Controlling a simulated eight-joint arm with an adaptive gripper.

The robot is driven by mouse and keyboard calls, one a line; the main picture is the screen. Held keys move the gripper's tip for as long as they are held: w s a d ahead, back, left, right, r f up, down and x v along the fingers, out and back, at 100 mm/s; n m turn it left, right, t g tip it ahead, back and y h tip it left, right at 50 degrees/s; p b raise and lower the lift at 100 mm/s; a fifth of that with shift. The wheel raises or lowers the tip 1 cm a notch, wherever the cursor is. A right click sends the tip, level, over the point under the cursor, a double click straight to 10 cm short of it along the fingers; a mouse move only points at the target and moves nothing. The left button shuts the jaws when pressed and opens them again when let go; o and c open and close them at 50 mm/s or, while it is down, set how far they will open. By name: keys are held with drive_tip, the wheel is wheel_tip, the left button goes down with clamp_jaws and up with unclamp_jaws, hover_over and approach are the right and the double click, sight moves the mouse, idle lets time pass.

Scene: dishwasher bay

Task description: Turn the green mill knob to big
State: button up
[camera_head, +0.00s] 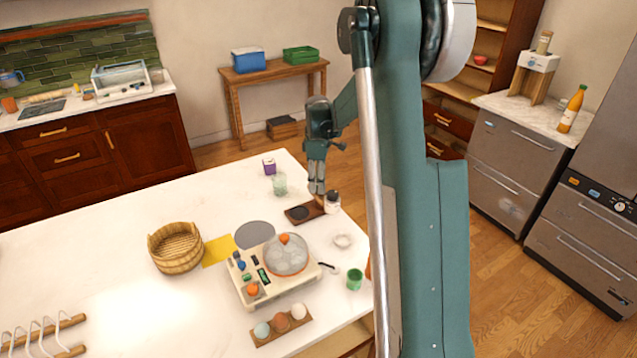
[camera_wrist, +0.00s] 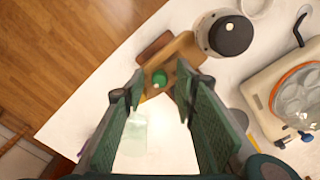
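In the wrist view a round green knob (camera_wrist: 160,78) sits on a tan wooden piece (camera_wrist: 180,52), between and beyond my fingertips. It appears to be the mill knob; its setting marks are too small to read. A darker brown board (camera_wrist: 153,46) shows beside the wood. My gripper (camera_wrist: 158,92) is open, one finger on each side of the knob in the picture, with nothing between the pads. In the head view my gripper (camera_head: 316,188) points down over the back right of the table, just above the brown board (camera_head: 297,214). The knob is hidden there.
A clear glass (camera_head: 280,185) and a purple box (camera_head: 269,166) are left of my gripper. A cooker-like appliance (camera_head: 240,291) stands nearer.

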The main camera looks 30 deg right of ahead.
drive_tip(key=m+p, duration=0.2)
drive_tip(key=m, duration=0.3)
drive_tip(key=shift+r+m, duration=0.1)
drive_tip(key=shift+m, duration=0.2)
drive_tip(key=m+p, duration=0.3)
drive_tip(key=m, duration=0.2)
drive_tip(key=shift+p, duration=0.3)
wheel_tip(320, 180, up, 8)
drive_tip(key=shift+f+b, duration=0.1)
drive_tip(key=shift+b, duration=0.3)
drive_tip(key=shift+s+a+r+n+b, duration=0.1)
drive_tip(key=shift+r+n+b, duration=0.5)
drive_tip(key=shift+n, duration=1.15)
drive_tip(key=shift+s+a+r+n+b, duration=0.1)
drive_tip(key=shift+r+n+b, duration=0.5)
drive_tip(key=shift+n, duration=1.1)
drive_tip(key=shift+s+a+r+n+b, duration=0.1)
drive_tip(key=shift+r+n+b, duration=0.5)
drive_tip(key=shift+n, duration=1.15)
drive_tip(key=shift+r, duration=0.2)
drive_tip(key=shift+w+p, duration=0.1)
drive_tip(key=shift+p, duration=0.2)
